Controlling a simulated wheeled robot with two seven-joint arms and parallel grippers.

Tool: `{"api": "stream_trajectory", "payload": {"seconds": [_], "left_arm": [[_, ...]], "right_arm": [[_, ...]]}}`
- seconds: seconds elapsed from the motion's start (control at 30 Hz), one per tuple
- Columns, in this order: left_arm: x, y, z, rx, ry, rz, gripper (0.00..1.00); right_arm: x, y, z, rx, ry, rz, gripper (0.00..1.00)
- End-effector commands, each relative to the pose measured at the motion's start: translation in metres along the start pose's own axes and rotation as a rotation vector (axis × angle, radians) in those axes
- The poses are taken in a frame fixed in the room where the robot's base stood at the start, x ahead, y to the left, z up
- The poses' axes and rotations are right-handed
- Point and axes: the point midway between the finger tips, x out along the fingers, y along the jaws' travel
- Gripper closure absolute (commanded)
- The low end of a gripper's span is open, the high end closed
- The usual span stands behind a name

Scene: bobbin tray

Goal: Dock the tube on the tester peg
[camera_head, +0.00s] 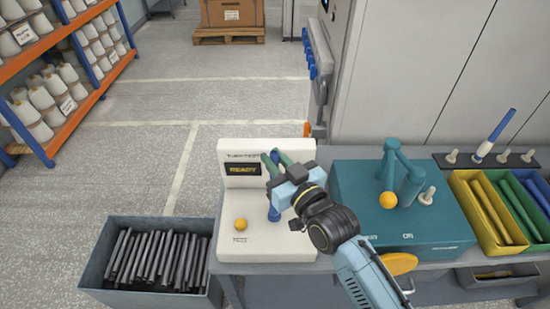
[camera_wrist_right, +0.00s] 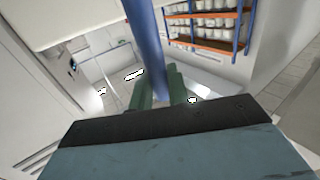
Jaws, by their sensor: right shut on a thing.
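The white tester (camera_head: 232,186) stands on the bench in the middle, its dark display reading READY. My right gripper (camera_head: 274,160) is over its right part, with green fingers shut on a blue tube (camera_head: 274,213). The tube points down toward the tester's top face; I cannot tell whether its lower end touches anything. The peg does not show; gripper and tube cover that area. In the right wrist view the blue tube (camera_wrist_right: 146,45) runs between the green fingers (camera_wrist_right: 160,88). My left gripper is out of view.
An orange knob (camera_head: 240,224) sits on the tester's front left. A grey bin (camera_head: 101,267) of dark tubes stands left. A teal machine (camera_head: 350,228) with an orange ball is right. Beyond it are yellow and green trays (camera_head: 515,245) and a peg strip (camera_head: 440,160) holding a blue-and-white tube.

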Motion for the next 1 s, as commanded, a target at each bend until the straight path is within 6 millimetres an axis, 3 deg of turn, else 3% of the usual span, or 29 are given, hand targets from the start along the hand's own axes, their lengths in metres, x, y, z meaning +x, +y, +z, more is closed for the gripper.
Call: {"api": "stream_trajectory", "payload": {"seconds": [0.83, 0.87, 0.9, 1.0], "left_arm": [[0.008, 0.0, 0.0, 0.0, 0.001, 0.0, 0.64], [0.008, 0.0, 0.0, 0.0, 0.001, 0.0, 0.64], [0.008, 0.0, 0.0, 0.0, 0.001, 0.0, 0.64], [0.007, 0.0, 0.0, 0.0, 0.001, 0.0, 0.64]], "right_arm": [[0.0, 0.0, 0.013, 0.0, 0.001, 0.0, 1.0], [0.0, 0.0, 0.012, 0.0, 0.001, 0.0, 0.8], [0.0, 0.0, 0.012, 0.0, 0.001, 0.0, 0.75], [0.0, 0.0, 0.012, 0.0, 0.001, 0.0, 0.74]]}}
